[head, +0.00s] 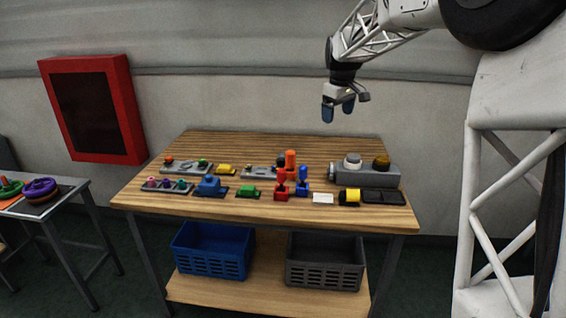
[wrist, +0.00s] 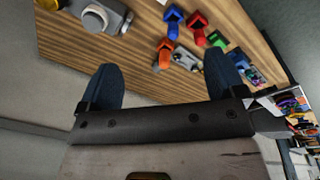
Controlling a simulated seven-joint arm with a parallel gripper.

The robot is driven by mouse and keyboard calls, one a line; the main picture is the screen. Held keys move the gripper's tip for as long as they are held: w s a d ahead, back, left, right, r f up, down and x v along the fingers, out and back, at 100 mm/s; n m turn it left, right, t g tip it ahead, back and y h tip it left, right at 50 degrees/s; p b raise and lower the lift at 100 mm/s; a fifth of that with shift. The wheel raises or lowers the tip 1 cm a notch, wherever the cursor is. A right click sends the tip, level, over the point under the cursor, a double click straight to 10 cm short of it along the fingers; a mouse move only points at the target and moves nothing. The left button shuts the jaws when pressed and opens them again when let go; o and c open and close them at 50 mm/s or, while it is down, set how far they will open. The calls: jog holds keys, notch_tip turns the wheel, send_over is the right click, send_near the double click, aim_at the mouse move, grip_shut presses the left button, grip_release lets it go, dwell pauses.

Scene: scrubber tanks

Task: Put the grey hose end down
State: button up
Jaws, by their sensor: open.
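My gripper (head: 338,108) is open and empty, above the back right of the wooden table (head: 230,148). In the wrist view its two blue fingers (wrist: 163,78) stand apart with nothing between them. A grey block (head: 366,176) lies at the table's right, with a grey cylinder (head: 314,173) pointing left from it and a white-grey cap and an orange-brown cap on top. It shows at the top left of the wrist view (wrist: 103,15). I cannot pick out a separate grey hose end with certainty.
Red (head: 281,185), orange (head: 290,163) and blue (head: 303,182) upright pieces stand left of the block. A yellow-black roll (head: 349,197) and a dark tray (head: 384,197) lie in front. Blue (head: 214,250) and grey (head: 325,262) crates sit below. The table's back is clear.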

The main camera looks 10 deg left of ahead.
jog(key=w+a+f+n, duration=0.1)
jog(key=w+a+f, duration=0.15)
jog(key=w, duration=0.35)
jog(key=w+a+f+n, duration=0.1)
jog(key=w+a+f, duration=0.15)
jog(key=w, duration=0.25)
jog(key=n+g, duration=0.1)
jog(key=n, duration=0.5)
send_over(282, 156)
jog(key=f, duration=2.2)
jog(key=shift+s+d, duration=0.15)
jog(key=shift+d, duration=0.1)
jog(key=shift+a+f, duration=0.25)
jog(key=shift+f, duration=0.25)
jog(key=shift+f, duration=0.15)
jog(key=shift+f, duration=1.15)
jog(key=shift+f, duration=0.15)
jog(key=shift+f, duration=2.5)
